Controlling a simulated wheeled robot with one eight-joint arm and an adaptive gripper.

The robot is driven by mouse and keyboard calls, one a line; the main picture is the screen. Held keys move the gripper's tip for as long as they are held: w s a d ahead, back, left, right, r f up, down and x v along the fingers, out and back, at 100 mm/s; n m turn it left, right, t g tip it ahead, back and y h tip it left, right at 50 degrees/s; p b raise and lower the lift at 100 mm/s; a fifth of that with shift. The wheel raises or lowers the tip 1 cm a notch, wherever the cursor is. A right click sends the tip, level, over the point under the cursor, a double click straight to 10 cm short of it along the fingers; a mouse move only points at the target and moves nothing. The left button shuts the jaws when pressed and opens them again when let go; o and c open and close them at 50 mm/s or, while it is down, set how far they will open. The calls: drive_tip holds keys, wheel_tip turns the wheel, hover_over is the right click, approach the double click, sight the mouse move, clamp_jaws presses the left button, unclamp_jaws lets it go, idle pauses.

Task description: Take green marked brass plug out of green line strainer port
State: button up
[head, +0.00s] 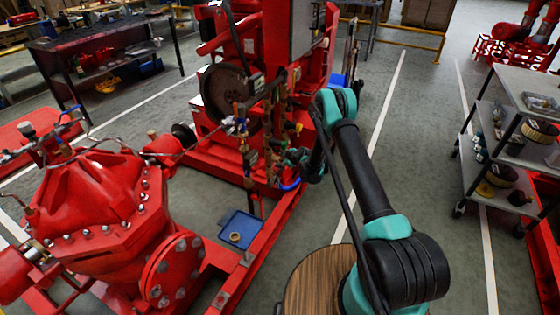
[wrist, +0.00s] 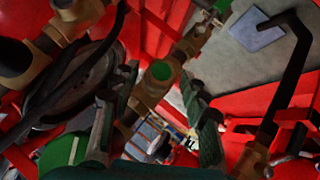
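In the wrist view, a brass fitting (wrist: 154,88) with a round green-marked face, which looks like the green marked plug (wrist: 161,71) in its port, shows just ahead between my fingers. Where the plug ends and the strainer port begins is hard to tell. My gripper (wrist: 162,86) is open, with one dark green finger on each side of the brass and a gap visible at the right finger. Contact at the left finger is unclear. In the head view my gripper (head: 290,158) is at the pipework of the red pumpset, where the plug is too small to make out.
Brass pipes, dark hoses and a black bent pipe (wrist: 290,80) crowd around my gripper. A green disc (wrist: 63,152) is at lower left in the wrist view. A blue tray (head: 226,221) holding a small ring lies below. A shelf cart (head: 512,150) stands right; the right aisle is clear.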

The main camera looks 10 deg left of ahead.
drive_tip(key=g, duration=0.1)
drive_tip(key=m+g, duration=0.1)
drive_tip(key=shift+w+d+r+m+g+y, duration=0.1)
drive_tip(key=shift+w+d+m+g+y, duration=0.1)
drive_tip(key=shift+w+m+g+y, duration=0.15)
drive_tip(key=shift+m+g+y, duration=0.35)
drive_tip(key=shift+m+g, duration=0.1)
drive_tip(key=shift+g, duration=0.5)
clamp_jaws()
drive_tip(key=shift+s+a+n+t, duration=0.15)
drive_tip(key=shift+n+t, duration=0.15)
drive_tip(key=shift+t, duration=0.25)
drive_tip(key=shift+s+a+n+t, duration=0.15)
drive_tip(key=shift+n+t, duration=0.15)
drive_tip(key=shift+t, duration=0.25)
drive_tip(key=shift+d+n+t+h, duration=0.15)
drive_tip(key=shift+n+t+h, duration=0.55)
drive_tip(key=shift+t, duration=0.5)
